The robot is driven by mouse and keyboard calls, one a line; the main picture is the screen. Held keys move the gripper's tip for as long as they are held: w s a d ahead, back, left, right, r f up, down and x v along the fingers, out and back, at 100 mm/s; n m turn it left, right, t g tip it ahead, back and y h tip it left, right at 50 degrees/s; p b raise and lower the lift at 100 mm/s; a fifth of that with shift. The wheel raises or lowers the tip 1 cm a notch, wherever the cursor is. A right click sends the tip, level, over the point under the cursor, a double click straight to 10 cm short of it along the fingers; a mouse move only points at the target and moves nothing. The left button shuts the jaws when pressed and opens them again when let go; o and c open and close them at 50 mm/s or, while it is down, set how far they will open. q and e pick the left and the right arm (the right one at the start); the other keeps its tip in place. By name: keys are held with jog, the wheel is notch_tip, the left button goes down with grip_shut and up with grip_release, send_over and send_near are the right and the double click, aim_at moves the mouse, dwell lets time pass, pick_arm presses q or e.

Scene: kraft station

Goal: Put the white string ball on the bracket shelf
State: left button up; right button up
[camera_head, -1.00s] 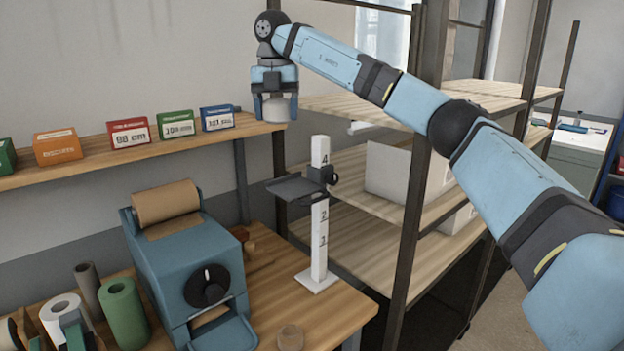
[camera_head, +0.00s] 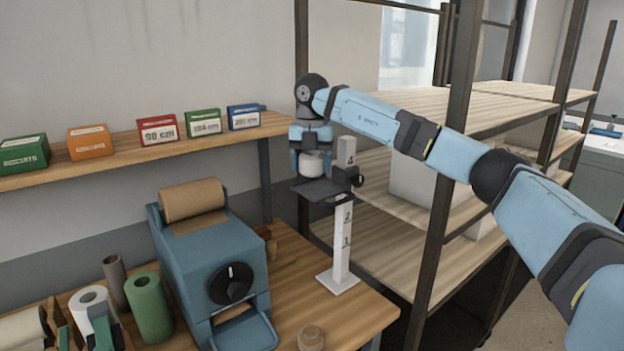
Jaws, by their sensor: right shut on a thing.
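The white string ball (camera_head: 313,163) is between the fingers of my right gripper (camera_head: 312,168), which is shut on it and points down. The upper part of the ball is hidden by the gripper. The bracket shelf (camera_head: 322,192) is a dark flat plate clamped to a white numbered post (camera_head: 343,240), just below the number 4. The ball is directly over the plate, very close to it; I cannot tell whether they touch. My left gripper is not in view.
A wooden wall shelf (camera_head: 120,155) with several coloured boxes is at the left. A blue dispenser (camera_head: 215,265) with a brown roll stands on the bench left of the post. A dark-framed rack (camera_head: 455,150) stands close on the right. A small tan roll (camera_head: 311,338) sits at the bench front.

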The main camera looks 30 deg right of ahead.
aim_at(312, 192)
notch_tip(312, 192, down, 4)
jog(key=shift+f+p, duration=0.1)
jog(key=shift+p, duration=0.2)
jog(key=shift+f, duration=0.15)
jog(key=o, duration=0.7)
jog(key=shift+c, duration=0.2)
notch_tip(312, 192, up, 12)
jog(key=shift+r+b, duration=0.15)
jog(key=shift+b, duration=0.55)
